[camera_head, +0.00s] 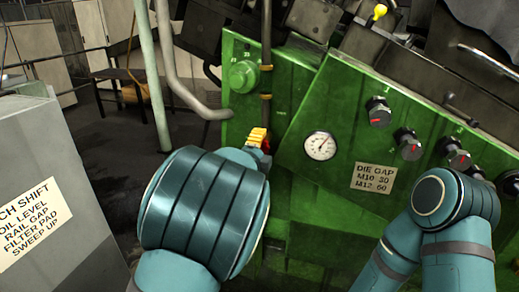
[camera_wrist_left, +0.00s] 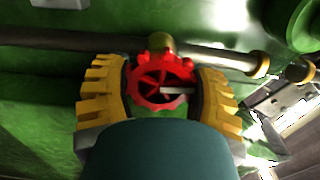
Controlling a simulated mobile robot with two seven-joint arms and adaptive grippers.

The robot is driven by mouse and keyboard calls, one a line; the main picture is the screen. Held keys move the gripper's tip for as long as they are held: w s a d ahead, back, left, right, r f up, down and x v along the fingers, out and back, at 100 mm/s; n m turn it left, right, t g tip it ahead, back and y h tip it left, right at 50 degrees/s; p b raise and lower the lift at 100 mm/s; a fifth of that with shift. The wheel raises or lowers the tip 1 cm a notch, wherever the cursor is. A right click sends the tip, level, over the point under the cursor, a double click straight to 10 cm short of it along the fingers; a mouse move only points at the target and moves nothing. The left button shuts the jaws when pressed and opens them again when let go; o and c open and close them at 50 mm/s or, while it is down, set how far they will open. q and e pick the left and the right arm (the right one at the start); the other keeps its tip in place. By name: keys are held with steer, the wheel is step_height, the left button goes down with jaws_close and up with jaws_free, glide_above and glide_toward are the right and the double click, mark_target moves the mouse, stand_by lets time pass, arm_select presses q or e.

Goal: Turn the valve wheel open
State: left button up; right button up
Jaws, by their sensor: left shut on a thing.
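The red valve wheel (camera_wrist_left: 158,68) has a scalloped rim and spokes and sits on a pipe on the green machine. In the left wrist view my left gripper (camera_wrist_left: 160,84) has its two yellow ribbed fingers on either side of the wheel, shut on its rim. In the head view my left gripper (camera_head: 260,139) shows only as a bit of yellow finger beyond my wrist. A small red part of the valve wheel (camera_head: 266,147) shows beside it; the rest is hidden. My right arm is at the lower right, with its gripper out of view.
The green machine (camera_head: 318,195) carries a dial gauge (camera_head: 320,146), a die gap label (camera_head: 374,178) and several black knobs. A green round fitting (camera_head: 244,76) is above the wheel. A grey cabinet (camera_head: 50,190) with a text sign stands at the left.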

arm_select(q)
steer(key=shift+f, duration=0.1)
stand_by(0.3)
steer(key=o, duration=1.2)
steer(key=shift+s, duration=0.1)
steer(key=v, duration=1.2)
